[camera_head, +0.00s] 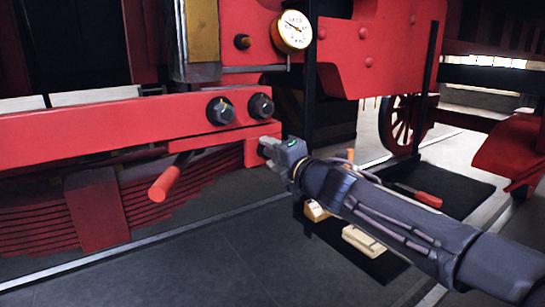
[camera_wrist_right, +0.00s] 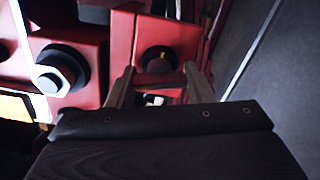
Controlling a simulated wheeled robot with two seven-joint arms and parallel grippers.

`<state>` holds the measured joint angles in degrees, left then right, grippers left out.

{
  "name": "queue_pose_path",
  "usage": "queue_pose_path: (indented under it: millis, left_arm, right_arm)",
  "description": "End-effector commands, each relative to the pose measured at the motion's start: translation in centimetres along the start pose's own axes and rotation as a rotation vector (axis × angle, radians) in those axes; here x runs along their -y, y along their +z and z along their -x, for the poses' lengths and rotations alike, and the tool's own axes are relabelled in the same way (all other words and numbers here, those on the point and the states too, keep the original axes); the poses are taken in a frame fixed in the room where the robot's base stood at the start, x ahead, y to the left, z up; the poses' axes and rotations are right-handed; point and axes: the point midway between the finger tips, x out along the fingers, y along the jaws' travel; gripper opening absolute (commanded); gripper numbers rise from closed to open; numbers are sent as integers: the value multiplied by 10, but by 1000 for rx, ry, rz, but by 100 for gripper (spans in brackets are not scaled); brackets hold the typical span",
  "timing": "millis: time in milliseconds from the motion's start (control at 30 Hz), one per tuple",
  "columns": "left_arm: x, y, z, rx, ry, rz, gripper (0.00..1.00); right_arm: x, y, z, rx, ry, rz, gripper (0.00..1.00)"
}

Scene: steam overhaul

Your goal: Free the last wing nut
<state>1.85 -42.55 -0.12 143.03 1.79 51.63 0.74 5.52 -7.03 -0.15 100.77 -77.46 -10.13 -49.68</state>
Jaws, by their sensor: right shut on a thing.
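My right gripper (camera_head: 270,151) reaches in from the right to the right end of the red beam (camera_head: 110,128), low on its face. In the right wrist view its two fingers (camera_wrist_right: 160,85) are closed on a small red crosspiece (camera_wrist_right: 158,80), which looks like the wing nut. It sits in front of a dark round fitting (camera_wrist_right: 158,58) with a yellowish centre. In the head view the gripper hides the nut. I cannot tell whether it still sits on its thread. My left gripper is not in view.
Two dark hex nuts (camera_head: 220,110) (camera_head: 261,106) stick out of the beam above the gripper. A round gauge (camera_head: 292,31) is above. A black low table (camera_head: 383,266) with blocks and a dark mat (camera_head: 466,184) are at right.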

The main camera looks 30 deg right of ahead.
Motion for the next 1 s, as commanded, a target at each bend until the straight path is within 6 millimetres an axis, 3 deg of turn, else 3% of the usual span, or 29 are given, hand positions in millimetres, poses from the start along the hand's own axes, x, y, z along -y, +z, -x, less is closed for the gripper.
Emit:
queue_pose_path:
  millis: [667,700,833,1000]
  left_arm:
    - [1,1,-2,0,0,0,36]
    - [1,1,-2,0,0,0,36]
    - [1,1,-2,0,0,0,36]
    - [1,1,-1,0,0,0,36]
  right_arm:
    - [4,-1,0,-3,-6,58,24]
    - [4,-1,0,-3,-6,58,51]
    - [3,-1,0,-2,-4,58,68]
    - [2,0,0,-1,-3,58,68]
